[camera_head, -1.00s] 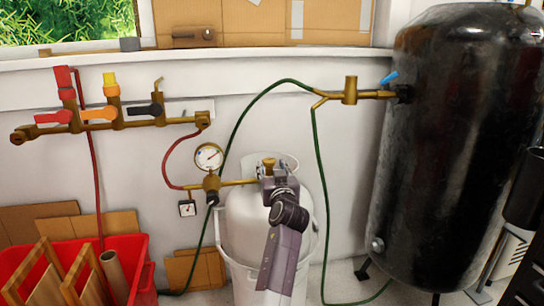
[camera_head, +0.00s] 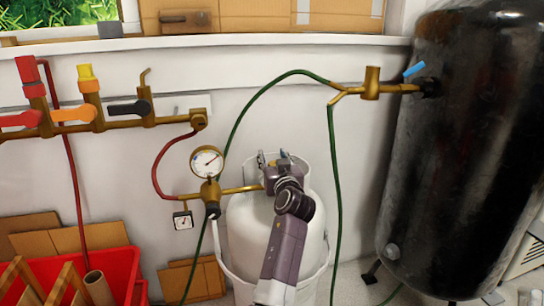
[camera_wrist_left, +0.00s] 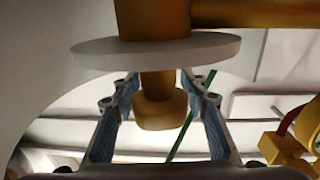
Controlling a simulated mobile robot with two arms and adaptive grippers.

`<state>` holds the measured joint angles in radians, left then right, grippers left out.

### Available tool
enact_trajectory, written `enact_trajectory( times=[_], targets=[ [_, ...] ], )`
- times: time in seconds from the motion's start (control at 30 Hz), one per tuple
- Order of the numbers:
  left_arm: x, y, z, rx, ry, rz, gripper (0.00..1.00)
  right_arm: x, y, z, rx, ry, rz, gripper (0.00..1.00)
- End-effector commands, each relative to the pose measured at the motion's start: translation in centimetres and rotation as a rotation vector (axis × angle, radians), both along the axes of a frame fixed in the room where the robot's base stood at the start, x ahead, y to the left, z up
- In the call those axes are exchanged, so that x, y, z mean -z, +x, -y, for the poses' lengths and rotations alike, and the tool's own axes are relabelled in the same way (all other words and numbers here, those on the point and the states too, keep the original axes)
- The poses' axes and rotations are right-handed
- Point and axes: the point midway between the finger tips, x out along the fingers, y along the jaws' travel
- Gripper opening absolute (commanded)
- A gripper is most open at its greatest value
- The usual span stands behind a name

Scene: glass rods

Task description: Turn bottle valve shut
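The white gas bottle (camera_head: 262,235) stands at the lower middle of the head view, inside a pale tub (camera_head: 225,262). A brass pipe (camera_head: 240,189) runs from its top to a gauge (camera_head: 207,161) on the left. My left gripper (camera_head: 272,157) is at the bottle's top, its fingers pointing up, and hides the valve in the head view. In the left wrist view the brass valve knob (camera_wrist_left: 160,110) shows below a flat white disc (camera_wrist_left: 157,48). The left fingers (camera_wrist_left: 160,112) are open, one on each side of the knob, with gaps showing. My right gripper is not in view.
A green hose (camera_head: 250,106) arches over the bottle to a brass fitting (camera_head: 371,83) on the large black tank (camera_head: 460,150) at the right. A manifold with coloured levers (camera_head: 95,118) is on the left wall. A red crate (camera_head: 120,272) stands lower left.

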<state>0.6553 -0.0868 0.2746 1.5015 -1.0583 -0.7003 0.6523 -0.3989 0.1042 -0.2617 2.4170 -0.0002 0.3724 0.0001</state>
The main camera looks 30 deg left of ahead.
Motion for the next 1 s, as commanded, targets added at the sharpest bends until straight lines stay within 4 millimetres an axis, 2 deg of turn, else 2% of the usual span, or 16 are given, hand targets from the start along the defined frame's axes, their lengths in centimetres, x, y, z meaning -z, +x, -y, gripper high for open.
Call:
enact_trajectory(
  times=[0.03, 0.33, 0.4, 1.0],
  targets=[
    [0.00, 0.00, 0.00, 0.000, 0.000, 0.000, 0.36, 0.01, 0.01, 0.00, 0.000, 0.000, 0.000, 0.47],
    [0.04, 0.00, 0.00, 0.000, -0.001, -0.001, 0.03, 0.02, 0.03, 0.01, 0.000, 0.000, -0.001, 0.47],
    [0.07, 0.00, 0.01, 0.000, -0.001, -0.001, 0.00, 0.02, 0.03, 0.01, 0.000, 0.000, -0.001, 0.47],
    [0.32, 0.04, 0.16, 0.002, -0.004, -0.005, 0.00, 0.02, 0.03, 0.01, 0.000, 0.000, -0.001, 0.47]
  ],
)
